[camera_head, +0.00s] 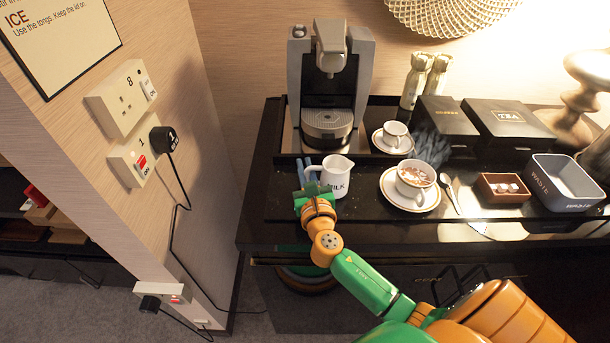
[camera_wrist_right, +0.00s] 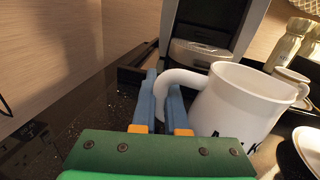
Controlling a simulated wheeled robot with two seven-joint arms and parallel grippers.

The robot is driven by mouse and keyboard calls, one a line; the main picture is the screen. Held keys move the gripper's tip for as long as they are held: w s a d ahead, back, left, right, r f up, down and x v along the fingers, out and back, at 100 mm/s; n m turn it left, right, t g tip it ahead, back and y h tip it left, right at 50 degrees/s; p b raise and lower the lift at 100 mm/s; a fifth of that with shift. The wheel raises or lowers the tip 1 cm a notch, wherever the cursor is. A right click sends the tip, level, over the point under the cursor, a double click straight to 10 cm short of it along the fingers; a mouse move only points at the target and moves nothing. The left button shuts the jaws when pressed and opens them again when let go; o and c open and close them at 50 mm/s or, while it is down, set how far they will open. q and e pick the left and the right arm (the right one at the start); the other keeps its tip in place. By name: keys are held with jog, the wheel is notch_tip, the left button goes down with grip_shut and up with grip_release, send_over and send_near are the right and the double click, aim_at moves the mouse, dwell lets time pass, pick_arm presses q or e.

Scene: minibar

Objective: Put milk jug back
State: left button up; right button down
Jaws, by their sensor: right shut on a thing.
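The white milk jug (camera_head: 337,172), with "MILK" lettering, is upright at the left front of the dark counter, in front of the coffee machine. My right gripper (camera_head: 309,172) is at the jug's left side, with its blue fingers shut on the handle. In the right wrist view, the jug (camera_wrist_right: 238,100) is right of the gripper (camera_wrist_right: 163,105), with its handle between the fingers. Whether the jug's base touches the surface is unclear. My left gripper is not in view.
The coffee machine (camera_head: 330,90) stands on a dark tray (camera_head: 285,160) behind the jug. A steaming cup (camera_head: 415,178) on a saucer (camera_head: 391,197) is to the right, with a spoon (camera_head: 451,194). A sugar box (camera_head: 503,188) and grey bin (camera_head: 564,184) are farther right.

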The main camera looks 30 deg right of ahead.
jog(key=shift+f, duration=0.45)
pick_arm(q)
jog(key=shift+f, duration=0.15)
pick_arm(e)
jog(key=shift+r, duration=0.1)
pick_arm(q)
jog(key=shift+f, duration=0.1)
pick_arm(e)
jog(key=shift+s, duration=0.1)
jog(key=shift+f, duration=0.2)
jog(key=c, duration=1)
grip_release()
jog(key=shift+o, duration=0.2)
jog(key=shift+r, duration=0.3)
jog(key=b+v, duration=0.1)
jog(key=v, duration=1)
jog(key=shift+s+a+f, duration=0.15)
jog(key=shift+s, duration=0.35)
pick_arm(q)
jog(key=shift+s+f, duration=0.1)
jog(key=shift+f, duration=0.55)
